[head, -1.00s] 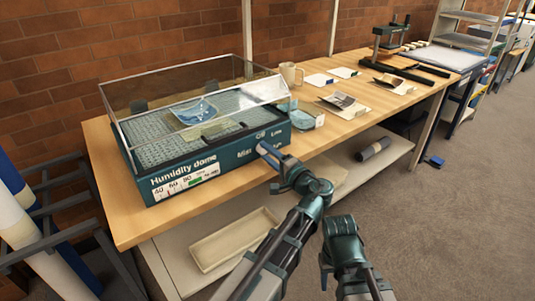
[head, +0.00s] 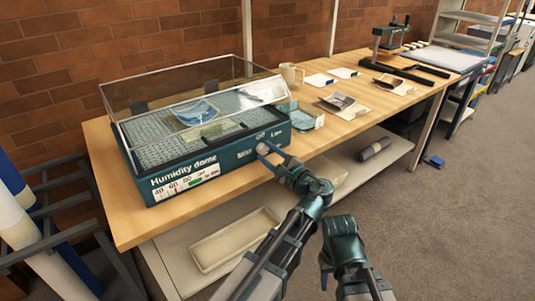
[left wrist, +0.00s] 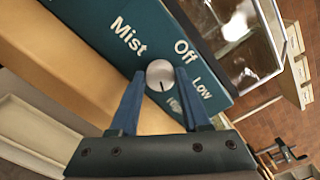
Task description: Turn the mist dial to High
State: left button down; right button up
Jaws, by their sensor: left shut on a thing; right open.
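The humidity dome (head: 185,175) is a dark teal box with a clear cover at the left end of the bench. Its round silver mist dial (left wrist: 160,72) is on the front, beside the words Mist, Off and Low. My left gripper (left wrist: 161,80) is shut on the dial, a blue finger on each side; it also shows at the box front in the head view (head: 264,150). The dial's dark mark points down in the wrist picture, towards a small label below Low, partly hidden by a finger. My right gripper (head: 324,272) is open and empty, low in front of the bench.
A shelf below holds a long tray (head: 235,240) and a dark roll (head: 374,149).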

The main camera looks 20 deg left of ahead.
pick_arm(q)
jog(key=shift+m, duration=0.3)
jog(key=shift+c, duration=1.8)
grip_release()
jog(key=shift+s+d, duration=0.1)
jog(key=shift+s, duration=0.05)
pick_arm(e)
jog(key=shift+d, duration=0.15)
